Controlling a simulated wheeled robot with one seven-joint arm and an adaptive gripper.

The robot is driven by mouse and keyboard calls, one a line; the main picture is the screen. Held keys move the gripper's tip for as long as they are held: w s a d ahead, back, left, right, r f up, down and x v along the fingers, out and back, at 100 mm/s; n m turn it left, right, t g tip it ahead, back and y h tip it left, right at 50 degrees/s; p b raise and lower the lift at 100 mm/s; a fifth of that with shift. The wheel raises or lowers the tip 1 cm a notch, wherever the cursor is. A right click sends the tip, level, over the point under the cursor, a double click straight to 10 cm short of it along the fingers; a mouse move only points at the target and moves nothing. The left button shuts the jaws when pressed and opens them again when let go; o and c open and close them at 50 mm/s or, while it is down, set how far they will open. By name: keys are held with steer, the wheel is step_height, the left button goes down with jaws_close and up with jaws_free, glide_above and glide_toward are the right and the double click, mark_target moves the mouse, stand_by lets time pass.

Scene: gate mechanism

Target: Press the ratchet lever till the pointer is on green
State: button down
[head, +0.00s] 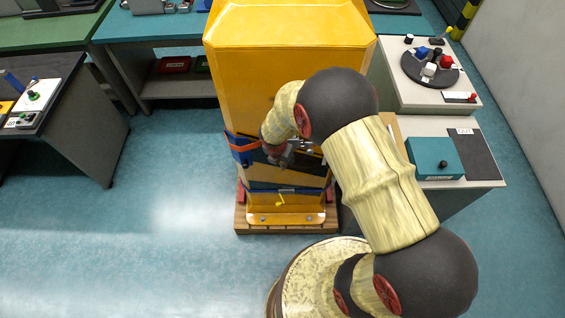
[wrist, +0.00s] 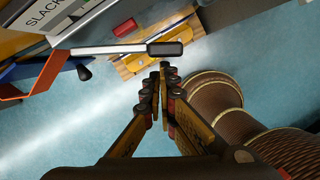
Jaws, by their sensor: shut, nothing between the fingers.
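The ratchet lever (wrist: 108,49) is a pale metal bar with a dark grip (wrist: 165,48) at its right end in the wrist view. It reaches out across the front of the yellow machine. My gripper (wrist: 163,70) is shut and empty, its fingertips just below the dark grip in the picture; I cannot tell whether they touch it. In the head view my gripper (head: 279,157) is in front of the yellow machine (head: 289,80), and my arm covers part of it. A label reading "SLACK" (wrist: 45,12) shows at the wrist view's top left. I cannot make out the pointer or a green mark.
The machine stands on a wooden pallet (head: 243,222). An orange and blue band (head: 243,148) wraps its front. A bench with a teal box (head: 434,158) is at the right, and a grey table (head: 75,135) at the left. The floor left of the machine is clear.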

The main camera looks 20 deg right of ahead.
steer(key=shift+w+d+n+p, duration=0.1)
steer(key=shift+d+n+p, duration=0.2)
steer(key=shift+d+p, duration=0.15)
steer(key=n+p, duration=0.1)
steer(key=w+d+n+p, duration=0.1)
steer(key=p, duration=0.1)
steer(key=d+p, duration=0.1)
steer(key=shift+w+d+r+n+y+p, duration=0.15)
steer(key=shift+w+r+n+y+p, duration=0.15)
steer(key=shift+n+p, duration=0.1)
steer(key=shift+w+d+f+n+t+p, duration=0.15)
steer(key=shift+w+d+n+t+p, duration=0.2)
steer(key=shift+n+p, duration=0.2)
steer(key=shift+w+d+f+p, duration=0.15)
steer(key=shift+w+d+p, duration=0.35)
steer(key=shift+w+p, duration=0.05)
